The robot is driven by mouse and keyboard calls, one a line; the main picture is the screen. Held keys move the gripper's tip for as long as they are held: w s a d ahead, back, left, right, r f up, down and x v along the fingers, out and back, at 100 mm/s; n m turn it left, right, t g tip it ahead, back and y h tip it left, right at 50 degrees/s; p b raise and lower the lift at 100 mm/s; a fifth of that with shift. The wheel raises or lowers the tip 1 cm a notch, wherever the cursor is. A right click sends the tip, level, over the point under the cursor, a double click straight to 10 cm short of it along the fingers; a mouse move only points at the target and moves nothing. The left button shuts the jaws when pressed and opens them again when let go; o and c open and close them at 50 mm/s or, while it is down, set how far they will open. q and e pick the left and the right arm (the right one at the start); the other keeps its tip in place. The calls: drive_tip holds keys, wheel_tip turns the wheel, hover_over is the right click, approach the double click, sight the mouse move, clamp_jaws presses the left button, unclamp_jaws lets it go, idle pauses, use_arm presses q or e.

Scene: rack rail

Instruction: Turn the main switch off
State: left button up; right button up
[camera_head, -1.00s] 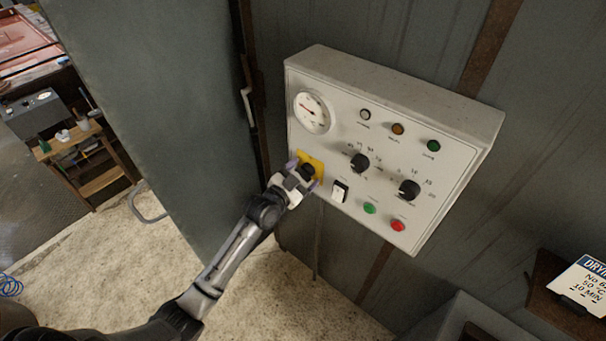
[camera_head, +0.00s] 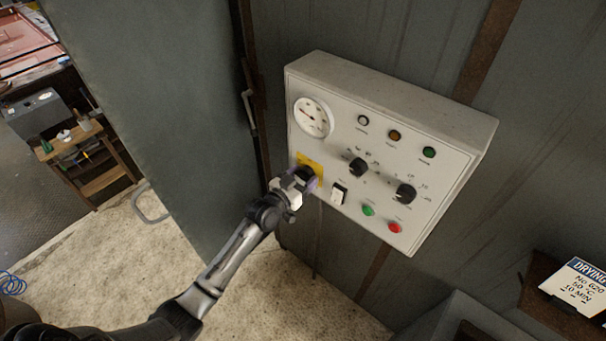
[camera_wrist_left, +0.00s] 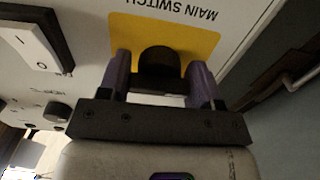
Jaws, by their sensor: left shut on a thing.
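The main switch is a black knob on a yellow plate (camera_head: 314,163) at the lower left of the white control box. In the left wrist view the plate (camera_wrist_left: 205,42) reads MAIN SWITCH upside down, and the black knob (camera_wrist_left: 159,62) sits between two purple fingers. My left gripper (camera_head: 306,178) is shut on this knob; it also shows in the left wrist view (camera_wrist_left: 160,80). In the head view the gripper hides most of the knob, and the knob's pointer cannot be read. My right gripper is in neither view.
The control box (camera_head: 400,95) carries a round gauge (camera_head: 313,117), several lamps, two black dials (camera_head: 358,167), a rocker switch (camera_head: 338,194) close to the gripper, and green (camera_head: 368,210) and red (camera_head: 394,227) buttons. A drying sign (camera_head: 578,285) stands at lower right.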

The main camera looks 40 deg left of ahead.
use_arm(q)
drive_tip(key=o, duration=0.9)
drive_tip(key=shift+s, duration=0.1)
drive_tip(key=s+b, duration=0.2)
drive_tip(key=s, duration=1.1)
drive_tip(key=shift+s, duration=0.35)
